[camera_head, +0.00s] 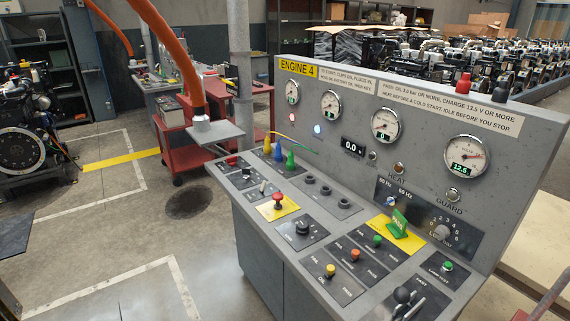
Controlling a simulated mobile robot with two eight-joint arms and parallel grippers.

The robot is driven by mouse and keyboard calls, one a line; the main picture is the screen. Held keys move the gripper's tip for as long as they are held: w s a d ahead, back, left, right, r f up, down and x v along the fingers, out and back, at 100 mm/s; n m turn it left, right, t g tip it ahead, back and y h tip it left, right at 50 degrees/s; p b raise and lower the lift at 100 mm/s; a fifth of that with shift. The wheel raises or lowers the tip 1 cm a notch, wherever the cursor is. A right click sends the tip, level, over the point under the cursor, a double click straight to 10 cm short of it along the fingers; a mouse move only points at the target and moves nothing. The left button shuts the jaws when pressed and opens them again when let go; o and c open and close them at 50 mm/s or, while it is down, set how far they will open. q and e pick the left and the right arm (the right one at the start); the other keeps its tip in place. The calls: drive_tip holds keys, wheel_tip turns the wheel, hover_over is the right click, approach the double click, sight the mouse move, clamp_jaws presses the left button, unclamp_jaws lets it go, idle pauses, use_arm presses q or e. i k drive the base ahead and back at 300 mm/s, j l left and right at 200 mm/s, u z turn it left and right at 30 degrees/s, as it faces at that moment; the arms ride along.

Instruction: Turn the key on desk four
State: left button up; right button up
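Desk four is a grey console (262,225) with a sloped top and an upright panel (330,75) bearing a yellow "ENGINE 4" label (299,69). A black round switch (302,228) sits on a dark plate at the front left of the top. A small light-coloured lever or key-like piece (262,187) stands on a plate behind it. The details are too small to tell which piece is the key. A green tag or handle (398,224) stands on a yellow plate at the right. Neither gripper is in view.
A red mushroom button (278,200) on a yellow plate is close to the round switch. Coloured buttons (355,255) and dark levers (402,295) fill the front right. An orange hose (180,50) comes down at left. Clear floor (120,235) lies left of the desk.

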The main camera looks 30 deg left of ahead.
sight(247, 172)
drive_tip(key=i+j+z, duration=0.1)
drive_tip(key=j+z, duration=0.2)
drive_tip(key=j, duration=0.2)
drive_tip(key=i+j+z, duration=0.1)
drive_tip(key=j+z, duration=0.2)
drive_tip(key=j, duration=0.25)
drive_tip(key=j+z, duration=0.2)
drive_tip(key=j, duration=1.4)
drive_tip(key=i+j, duration=0.1)
drive_tip(key=j, duration=0.45)
drive_tip(key=i+j, duration=0.45)
drive_tip(key=j+z, duration=0.05)
drive_tip(key=j, duration=0.05)
